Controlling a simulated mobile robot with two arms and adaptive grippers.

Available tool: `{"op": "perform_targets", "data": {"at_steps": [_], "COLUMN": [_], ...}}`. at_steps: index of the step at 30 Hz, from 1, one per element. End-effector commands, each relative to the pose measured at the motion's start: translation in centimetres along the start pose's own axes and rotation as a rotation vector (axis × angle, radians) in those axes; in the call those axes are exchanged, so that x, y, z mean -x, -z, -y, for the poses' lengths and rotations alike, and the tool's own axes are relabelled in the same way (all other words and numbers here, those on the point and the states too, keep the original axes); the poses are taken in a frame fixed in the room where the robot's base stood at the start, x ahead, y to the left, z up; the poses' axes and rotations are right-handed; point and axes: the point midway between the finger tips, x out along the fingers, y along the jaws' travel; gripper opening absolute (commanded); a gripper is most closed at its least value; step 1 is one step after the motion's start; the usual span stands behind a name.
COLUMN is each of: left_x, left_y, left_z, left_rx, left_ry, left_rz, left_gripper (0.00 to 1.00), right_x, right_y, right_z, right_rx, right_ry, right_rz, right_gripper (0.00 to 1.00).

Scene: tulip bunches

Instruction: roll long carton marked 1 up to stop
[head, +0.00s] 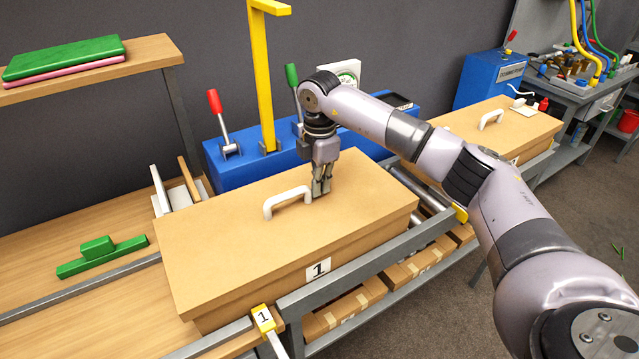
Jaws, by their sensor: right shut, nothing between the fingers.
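The long carton marked 1 (230,240) is a brown lidded box with a white handle (288,201) on top and a "1" label on its front side. It lies on the grey-railed conveyor, its left end over the wooden bench. My right gripper (320,193) points down at the carton's lid, just right of the handle. Its fingers are shut and empty; I cannot tell whether they touch the lid or handle. A yellow tag marked 1 (263,319) sits on the rail at the carton's near left corner. My left gripper is not in view.
Behind the carton is a blue unit (232,166) with a red lever (218,112), a green lever and a yellow post (262,80). Bare rollers (432,192) show to the right, then another carton (480,128) with a handle. A green block (100,254) lies on the bench.

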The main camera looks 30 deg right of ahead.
Motion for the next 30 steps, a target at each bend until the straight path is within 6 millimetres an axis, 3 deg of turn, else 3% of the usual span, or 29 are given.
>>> {"op": "perform_targets", "data": {"at_steps": [30], "left_x": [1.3], "left_y": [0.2], "left_z": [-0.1], "left_rx": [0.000], "left_ry": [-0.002], "left_rz": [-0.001], "left_gripper": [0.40], "right_x": [0.0], "right_y": [8.2], "right_z": [0.0], "right_rx": [0.004], "right_ry": [0.001], "right_rz": [0.000], "right_gripper": [0.00]}}
